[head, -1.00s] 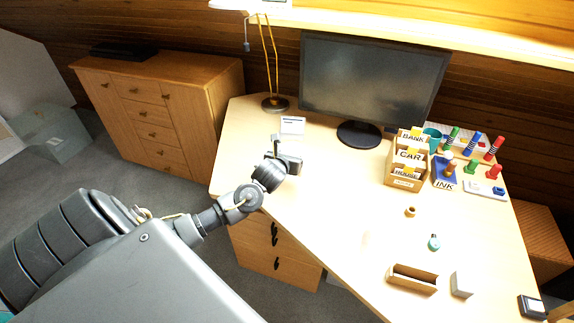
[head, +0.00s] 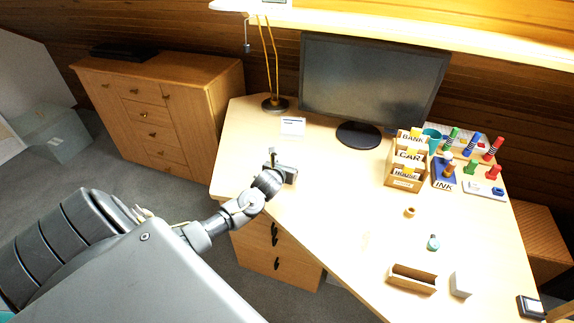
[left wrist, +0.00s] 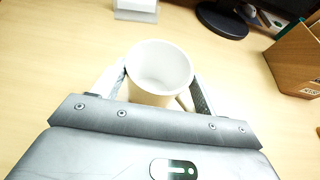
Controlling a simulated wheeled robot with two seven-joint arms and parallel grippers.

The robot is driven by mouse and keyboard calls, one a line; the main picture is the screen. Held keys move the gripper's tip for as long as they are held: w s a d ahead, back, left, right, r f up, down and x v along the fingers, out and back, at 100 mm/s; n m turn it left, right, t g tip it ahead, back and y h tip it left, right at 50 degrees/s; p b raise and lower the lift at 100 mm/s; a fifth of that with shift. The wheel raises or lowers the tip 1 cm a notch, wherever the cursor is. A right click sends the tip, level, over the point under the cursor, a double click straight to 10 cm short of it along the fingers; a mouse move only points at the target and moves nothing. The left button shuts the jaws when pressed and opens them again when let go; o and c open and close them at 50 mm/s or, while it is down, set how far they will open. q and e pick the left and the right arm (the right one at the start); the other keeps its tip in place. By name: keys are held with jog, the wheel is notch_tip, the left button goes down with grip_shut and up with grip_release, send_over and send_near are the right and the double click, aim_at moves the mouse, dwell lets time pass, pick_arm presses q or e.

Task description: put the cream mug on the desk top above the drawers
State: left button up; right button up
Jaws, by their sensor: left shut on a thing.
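The cream mug (left wrist: 158,72) is between the two fingers of my left gripper (left wrist: 158,84) in the left wrist view. The fingers are shut on it from both sides, and its open top faces the camera. Its handle is partly seen low on the right. In the head view my left gripper (head: 281,166) is over the left part of the desk top (head: 240,160), and the mug is hard to make out there. The drawers (head: 275,250) are under the desk's left end. I cannot tell whether the mug touches the desk.
A small white card stand (head: 292,126), a lamp base (head: 274,104) and a monitor (head: 372,85) stand behind the gripper. A card box (head: 404,182) and several stamps are at the right. The desk around the gripper is clear.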

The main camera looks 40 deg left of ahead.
pick_arm(q)
jog(key=o, duration=1.2)
jog(key=shift+f, duration=0.1)
jog(key=shift+c, duration=0.2)
jog(key=v, duration=1.2)
